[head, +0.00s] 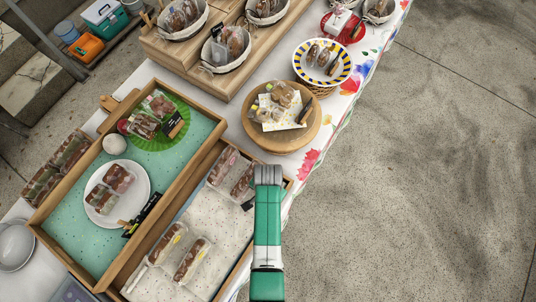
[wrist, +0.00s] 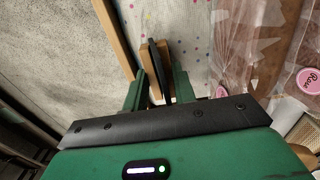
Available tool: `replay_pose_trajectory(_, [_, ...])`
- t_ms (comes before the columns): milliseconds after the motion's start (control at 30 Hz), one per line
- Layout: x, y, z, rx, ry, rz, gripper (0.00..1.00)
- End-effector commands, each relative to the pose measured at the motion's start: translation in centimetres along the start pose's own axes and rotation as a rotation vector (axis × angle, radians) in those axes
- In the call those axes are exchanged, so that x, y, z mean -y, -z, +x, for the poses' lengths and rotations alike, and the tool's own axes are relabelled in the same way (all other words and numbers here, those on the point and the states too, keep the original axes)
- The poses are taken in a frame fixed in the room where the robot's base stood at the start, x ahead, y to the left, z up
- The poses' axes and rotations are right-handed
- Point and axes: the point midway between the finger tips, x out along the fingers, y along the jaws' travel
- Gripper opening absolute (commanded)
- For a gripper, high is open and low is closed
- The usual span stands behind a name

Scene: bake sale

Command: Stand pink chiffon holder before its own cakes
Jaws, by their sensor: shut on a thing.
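My gripper (wrist: 158,92) is shut on a small holder with a wooden block (wrist: 145,62) and a black card (wrist: 160,62). The card is seen edge-on, so its writing is hidden. The holder is beside the tray's wooden rim (wrist: 116,40); I cannot tell whether its base touches the tray floor. Wrapped cakes (wrist: 245,45) with round pink labels (wrist: 309,81) lie to the right in the wrist view. In the head view, two wrapped cakes (head: 232,172) lie left of my arm, which hides most of the holder.
Other wrapped cakes (head: 185,255) lie lower in the same pale tray. A teal tray (head: 75,215) with a white plate (head: 136,215) is to the left. A round wooden board (head: 283,142) stands beyond the tray. Paving lies right of the table.

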Motion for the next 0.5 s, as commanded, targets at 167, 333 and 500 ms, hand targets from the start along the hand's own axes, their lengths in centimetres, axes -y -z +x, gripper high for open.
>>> replay_pose_trajectory(167, [-0.02,0.01,0.43,0.000,0.000,0.000,0.05])
replay_pose_trajectory(333, [-0.03,-0.01,0.55,0.000,0.000,0.000,0.05])
replay_pose_trajectory(500, [-0.03,-0.02,0.74,0.000,0.000,0.000,0.36])
